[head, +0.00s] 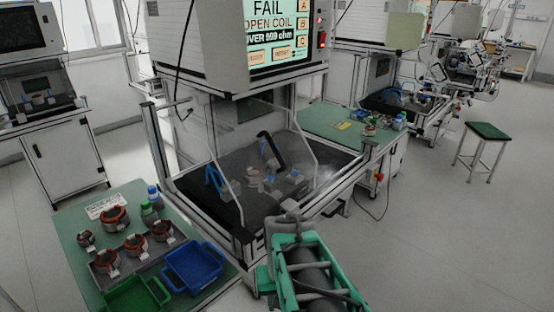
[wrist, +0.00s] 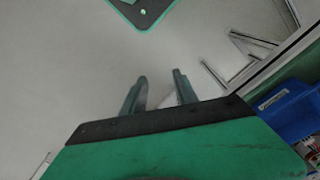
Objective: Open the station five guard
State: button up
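The nearest test station has a clear guard (head: 225,150) over its dark work bed (head: 215,205), under a screen reading FAIL, OPEN COIL. The guard looks lowered, though its edges are hard to make out. I see no readable station number. My green arm reaches up from the bottom of the head view, with my gripper (wrist: 161,88) near the bed's front edge. In the wrist view its two fingers are apart with nothing between them, over grey floor. The guard is not recognisable in the wrist view.
A green side table (head: 75,235) at left holds several copper-wound stators, bottles, a blue tray (head: 195,267) and a green tray (head: 137,295). Another green worktop (head: 335,125) adjoins at right. A stool (head: 487,132) stands farther right. The right floor is largely clear.

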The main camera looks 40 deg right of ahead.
jog(key=s+d+f+m+y, duration=0.1)
jog(key=s+d+f+m, duration=0.25)
jog(key=d+f, duration=0.2)
jog(key=n+t+h+b, duration=0.1)
jog(key=n+t, duration=1)
jog(key=t, duration=0.6)
send_near(277, 152)
jog(key=w, duration=0.2)
jog(key=w+p, duration=0.1)
jog(key=w, duration=0.5)
jog(key=shift+w+d, duration=0.1)
jog(key=shift+w, duration=0.15)
jog(key=shift+w+f, duration=0.1)
jog(key=shift+w, duration=0.45)
